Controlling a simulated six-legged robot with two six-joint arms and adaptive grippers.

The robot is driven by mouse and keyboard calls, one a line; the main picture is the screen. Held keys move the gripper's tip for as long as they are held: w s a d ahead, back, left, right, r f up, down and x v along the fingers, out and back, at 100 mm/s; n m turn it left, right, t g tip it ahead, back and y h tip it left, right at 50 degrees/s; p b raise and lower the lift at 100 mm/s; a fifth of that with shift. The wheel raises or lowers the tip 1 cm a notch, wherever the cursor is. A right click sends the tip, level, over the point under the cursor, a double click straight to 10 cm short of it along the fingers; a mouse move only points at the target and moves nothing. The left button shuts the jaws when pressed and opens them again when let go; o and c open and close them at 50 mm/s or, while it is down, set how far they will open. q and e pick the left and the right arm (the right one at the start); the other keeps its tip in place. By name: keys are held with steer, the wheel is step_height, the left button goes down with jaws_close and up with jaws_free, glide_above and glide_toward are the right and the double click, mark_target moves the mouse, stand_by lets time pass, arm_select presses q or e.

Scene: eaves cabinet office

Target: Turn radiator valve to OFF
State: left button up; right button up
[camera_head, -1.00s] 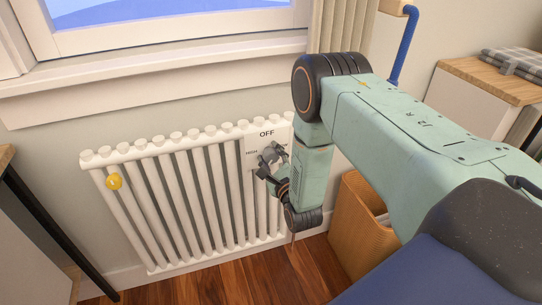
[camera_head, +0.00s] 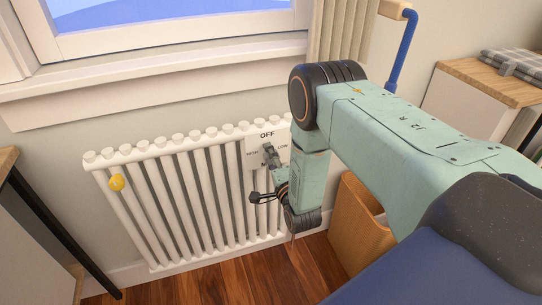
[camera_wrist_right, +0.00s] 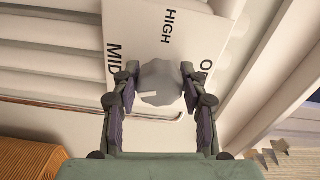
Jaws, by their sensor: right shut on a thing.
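The white radiator (camera_head: 205,200) stands under the window. My left gripper is not in view.
A wooden bin (camera_head: 358,220) stands to the right. The window sill (camera_head: 150,75) juts out above. A desk with a dark leg (camera_head: 60,225) is at the left. The floor in front is clear.

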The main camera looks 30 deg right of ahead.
steer(key=n+p, duration=0.1)
steer(key=n, duration=0.3)
steer(key=shift+n, duration=0.4)
steer(key=n+p, duration=0.1)
steer(key=n, duration=0.2)
steer(key=shift+n, duration=0.3)
steer(key=n+p, duration=0.1)
steer(key=n, duration=0.3)
steer(key=shift+d, duration=0.1)
steer(key=n+p, duration=0.1)
steer(key=n, duration=0.4)
steer(key=n+p, duration=0.1)
steer(key=n, duration=0.2)
steer(key=shift+n, duration=0.3)
steer(key=n, duration=0.3)
steer(key=shift+n+p, duration=0.3)
steer(key=shift+p, duration=0.05)
steer(key=n, duration=0.4)
steer(key=shift+p, duration=0.4)
steer(key=shift+n, duration=1.6)
